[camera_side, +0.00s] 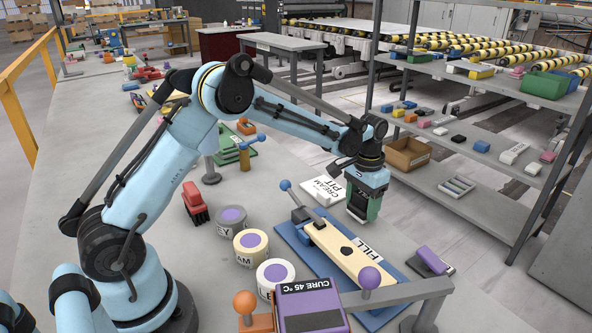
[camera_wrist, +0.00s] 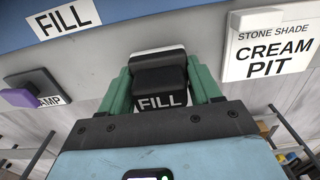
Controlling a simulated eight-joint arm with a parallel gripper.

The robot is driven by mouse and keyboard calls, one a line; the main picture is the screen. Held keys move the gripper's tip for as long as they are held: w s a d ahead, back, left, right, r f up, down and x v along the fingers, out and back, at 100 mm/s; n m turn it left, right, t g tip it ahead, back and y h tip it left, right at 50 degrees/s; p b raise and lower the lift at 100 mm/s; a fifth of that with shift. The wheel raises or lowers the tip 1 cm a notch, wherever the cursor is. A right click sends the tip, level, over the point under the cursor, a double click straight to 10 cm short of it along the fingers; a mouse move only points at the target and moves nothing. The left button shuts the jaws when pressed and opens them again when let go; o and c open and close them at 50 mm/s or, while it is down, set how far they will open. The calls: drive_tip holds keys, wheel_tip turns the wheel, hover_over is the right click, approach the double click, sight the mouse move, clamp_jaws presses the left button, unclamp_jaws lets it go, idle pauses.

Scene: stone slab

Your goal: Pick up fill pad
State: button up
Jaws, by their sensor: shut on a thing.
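In the wrist view my green fingers (camera_wrist: 160,88) are shut on the fill pad (camera_wrist: 159,82), a black block with a white FILL label and a pale far edge. The blue board (camera_side: 301,252) bears a long cream piece with a dark spot (camera_side: 346,251) and a white FILL label (camera_side: 369,249). The wrist view shows that label too (camera_wrist: 63,18).
A CREAM PIT card (camera_side: 323,191) lies behind the board. A purple lamp (camera_side: 435,260) lies to its right. Several purple-topped tins (camera_side: 251,247) and a red tool (camera_side: 195,204) lie left. A CURE 45 °C box (camera_side: 312,305) and a grey rail (camera_side: 400,290) are in front.

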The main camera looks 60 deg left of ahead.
sight(364, 194)
wheel_tip(364, 194, up, 3)
drive_tip(key=shift+r, duration=0.1)
drive_tip(key=s+d+r, duration=0.5)
drive_tip(key=d+r, duration=0.1)
drive_tip(key=d, duration=0.4)
drive_tip(key=shift+s+d+r, duration=0.15)
drive_tip(key=shift+s+r, duration=0.15)
drive_tip(key=o, duration=0.4)
drive_tip(key=shift+c, duration=1.1)
